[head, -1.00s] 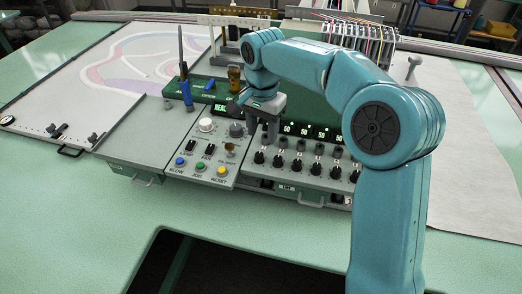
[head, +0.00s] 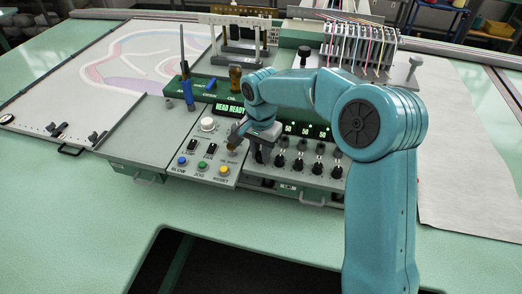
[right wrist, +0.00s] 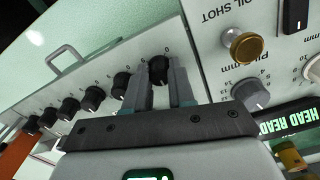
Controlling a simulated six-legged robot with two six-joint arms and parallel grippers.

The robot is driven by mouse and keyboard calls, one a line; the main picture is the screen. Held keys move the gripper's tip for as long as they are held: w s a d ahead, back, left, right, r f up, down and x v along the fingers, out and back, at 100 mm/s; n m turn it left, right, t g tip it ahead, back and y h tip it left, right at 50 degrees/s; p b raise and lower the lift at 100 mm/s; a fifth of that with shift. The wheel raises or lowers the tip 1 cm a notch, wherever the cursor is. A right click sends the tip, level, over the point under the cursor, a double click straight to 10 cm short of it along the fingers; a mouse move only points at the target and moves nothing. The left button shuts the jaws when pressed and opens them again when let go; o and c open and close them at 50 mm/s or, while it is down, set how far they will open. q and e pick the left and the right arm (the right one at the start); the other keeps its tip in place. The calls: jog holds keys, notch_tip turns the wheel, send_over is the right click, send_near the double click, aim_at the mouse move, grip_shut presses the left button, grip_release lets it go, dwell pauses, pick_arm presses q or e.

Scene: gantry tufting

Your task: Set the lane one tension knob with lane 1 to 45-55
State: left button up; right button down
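My right gripper (head: 258,158) reaches down over the left end of the tension knob row in the head view. In the right wrist view its two grey fingers (right wrist: 160,90) are apart, one on each side of the black end knob (right wrist: 159,70), which is the one nearest the oil shot panel. I cannot tell whether they touch it. In the head view that knob is hidden by the gripper. The lane displays (head: 306,130) to its right show green 50s; the leftmost lane's reading is hidden by my arm. My left gripper is not in view.
Other black knobs (head: 299,164) stand closely to the right. Left is a panel with a brass oil shot button (right wrist: 244,47), a grey pile dial (right wrist: 250,94) and coloured buttons (head: 201,167). A "HEAD READY" display (head: 230,107) sits above. Tools stand in a green rack (head: 202,88).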

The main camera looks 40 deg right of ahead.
dwell(0.4)
jog(key=m+b, duration=0.1)
jog(key=m, duration=0.1)
jog(key=shift+f+m, duration=0.15)
jog(key=shift+m, duration=0.25)
jog(key=m+b, duration=0.1)
jog(key=m, duration=0.2)
jog(key=shift+m+b, duration=0.3)
jog(key=shift+b, duration=0.1)
jog(key=m+b, duration=0.1)
jog(key=m, duration=0.2)
jog(key=shift+m+b, duration=0.35)
jog(key=shift+m, duration=1.45)
